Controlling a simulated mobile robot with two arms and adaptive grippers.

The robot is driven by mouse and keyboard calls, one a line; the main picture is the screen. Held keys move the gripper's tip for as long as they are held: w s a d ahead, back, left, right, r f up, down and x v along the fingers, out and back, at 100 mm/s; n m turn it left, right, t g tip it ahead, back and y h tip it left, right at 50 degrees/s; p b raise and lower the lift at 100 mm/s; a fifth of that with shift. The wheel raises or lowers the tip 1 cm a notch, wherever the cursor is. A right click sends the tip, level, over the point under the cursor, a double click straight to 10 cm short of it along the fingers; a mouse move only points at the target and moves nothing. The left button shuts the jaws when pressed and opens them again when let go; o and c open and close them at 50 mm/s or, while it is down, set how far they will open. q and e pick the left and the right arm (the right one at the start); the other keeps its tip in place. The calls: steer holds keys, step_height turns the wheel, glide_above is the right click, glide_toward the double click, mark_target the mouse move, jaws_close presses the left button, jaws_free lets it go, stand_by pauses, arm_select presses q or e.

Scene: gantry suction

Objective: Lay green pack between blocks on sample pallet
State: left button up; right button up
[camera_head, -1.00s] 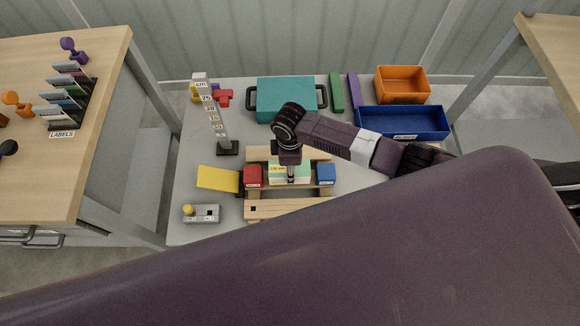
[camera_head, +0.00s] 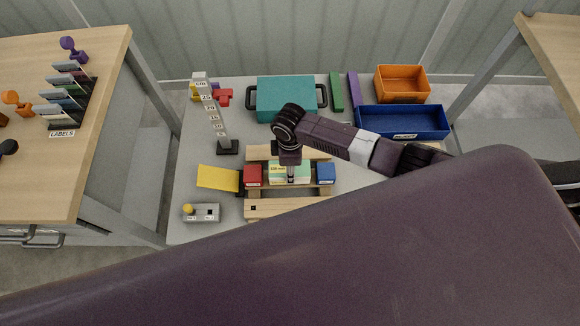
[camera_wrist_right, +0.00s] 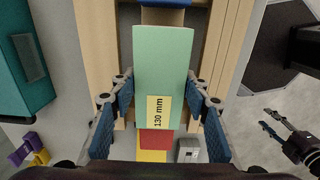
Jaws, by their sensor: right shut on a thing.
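The pale green pack (camera_head: 279,178), with a yellow "130 mm" label, is between the red block (camera_head: 252,175) and the blue block (camera_head: 326,174) on the wooden sample pallet (camera_head: 290,208). My right gripper (camera_head: 291,179) comes down over it. In the right wrist view the fingers press on both long sides of the green pack (camera_wrist_right: 163,65). Its label end overlaps the red block (camera_wrist_right: 156,139) in that view; I cannot tell whether its underside rests on the pallet. My left gripper (camera_wrist_right: 272,122) shows at the lower right there, empty, its fingers apart.
A yellow plate (camera_head: 218,177) adjoins the red block. A height gauge (camera_head: 227,147) and a grey switch box (camera_head: 205,213) stand left of the pallet. A teal case (camera_head: 286,98), a blue tray (camera_head: 445,133) and an orange bin (camera_head: 402,98) are behind.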

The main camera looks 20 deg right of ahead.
steer(key=shift+f+b, duration=0.5)
steer(key=shift+f, duration=0.3)
steer(key=o, duration=1.5)
steer(key=shift+r, duration=0.1)
step_height(320, 180, up, 12)
